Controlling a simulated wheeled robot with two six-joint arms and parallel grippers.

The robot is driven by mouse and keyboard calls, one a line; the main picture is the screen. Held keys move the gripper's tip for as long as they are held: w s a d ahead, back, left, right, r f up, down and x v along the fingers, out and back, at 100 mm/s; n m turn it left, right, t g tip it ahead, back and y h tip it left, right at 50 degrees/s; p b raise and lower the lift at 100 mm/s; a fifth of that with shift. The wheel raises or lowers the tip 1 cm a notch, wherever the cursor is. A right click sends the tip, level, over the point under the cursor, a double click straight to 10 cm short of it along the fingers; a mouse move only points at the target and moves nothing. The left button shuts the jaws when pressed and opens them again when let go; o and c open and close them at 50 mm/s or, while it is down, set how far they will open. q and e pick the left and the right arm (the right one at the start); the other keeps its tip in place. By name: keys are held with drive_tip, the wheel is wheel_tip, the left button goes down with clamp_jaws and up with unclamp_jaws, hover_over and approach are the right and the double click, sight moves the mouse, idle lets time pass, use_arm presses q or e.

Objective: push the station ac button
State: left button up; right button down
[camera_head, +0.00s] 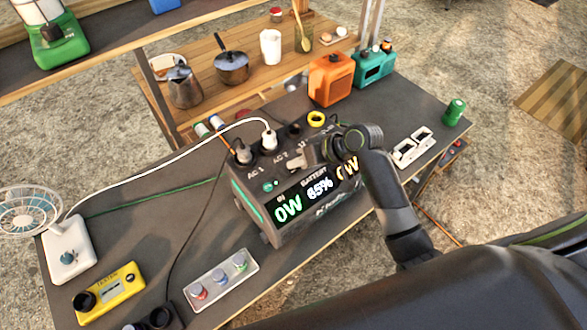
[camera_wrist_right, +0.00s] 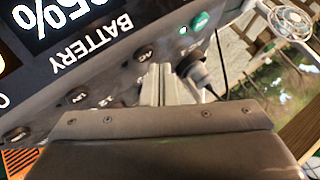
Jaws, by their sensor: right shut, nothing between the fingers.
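The station (camera_head: 268,222) is a dark grey box on the table. Its lit front display (camera_head: 319,187) reads 0W, 85% and 0W. A green-lit button (camera_head: 268,186) sits at the panel's left and also shows in the wrist view (camera_wrist_right: 201,20). A dark button (camera_wrist_right: 144,53) lies beside it in a row with others; I cannot read the labels surely. My right gripper (camera_head: 296,165) is shut and empty, just above the panel's upper edge. In the wrist view its fingertips (camera_wrist_right: 166,68) are close below the dark button; contact cannot be told. My left gripper is not seen.
A white plug (camera_head: 269,140) and a black plug (camera_head: 243,154) stand in the station's top sockets, near my gripper. An orange box (camera_head: 331,80) is behind. A fan (camera_head: 66,247), yellow meter (camera_head: 109,292) and button tray (camera_head: 221,281) lie left and front.

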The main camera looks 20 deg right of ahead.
sight(298, 172)
drive_tip(key=shift+f, duration=0.15)
idle(0.4)
drive_tip(key=shift+f, duration=0.35)
drive_tip(key=shift+f, duration=0.15)
idle(0.4)
drive_tip(key=shift+r+p, duration=0.65)
drive_tip(key=shift+p, duration=0.1)
wheel_tip(298, 172, up, 6)
drive_tip(key=p, duration=0.6)
idle(0.3)
